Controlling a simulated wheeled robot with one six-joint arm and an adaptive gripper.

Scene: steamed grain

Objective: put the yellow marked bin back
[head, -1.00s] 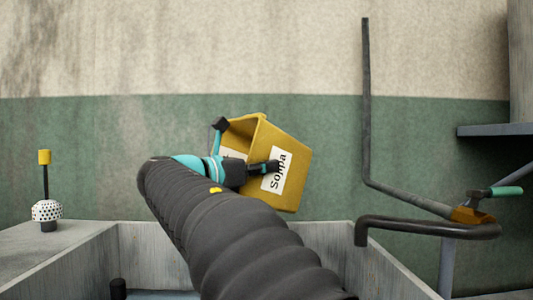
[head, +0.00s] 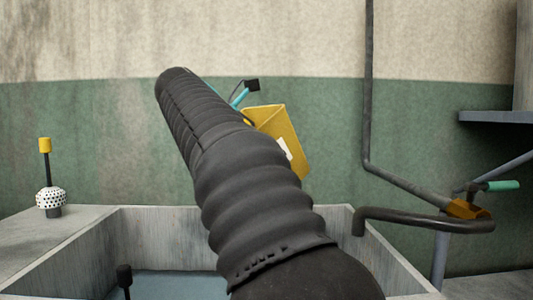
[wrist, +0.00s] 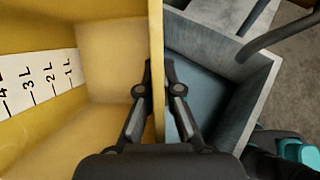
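The yellow bin (head: 285,127) shows partly behind my arm in the head view, tilted, with a piece of its white label in sight. In the wrist view the inside of the bin (wrist: 112,65) fills the left, with a white litre scale (wrist: 40,80) on its inner wall. My gripper (wrist: 158,85) is shut on the bin's wall, one finger on each side of it. The gripper's fingers are hidden behind my arm in the head view. The bin is held up in the air, and I cannot see into its bottom fully.
A grey open-topped basin (head: 75,260) stands below my arm; its inside also shows in the wrist view (wrist: 205,85).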

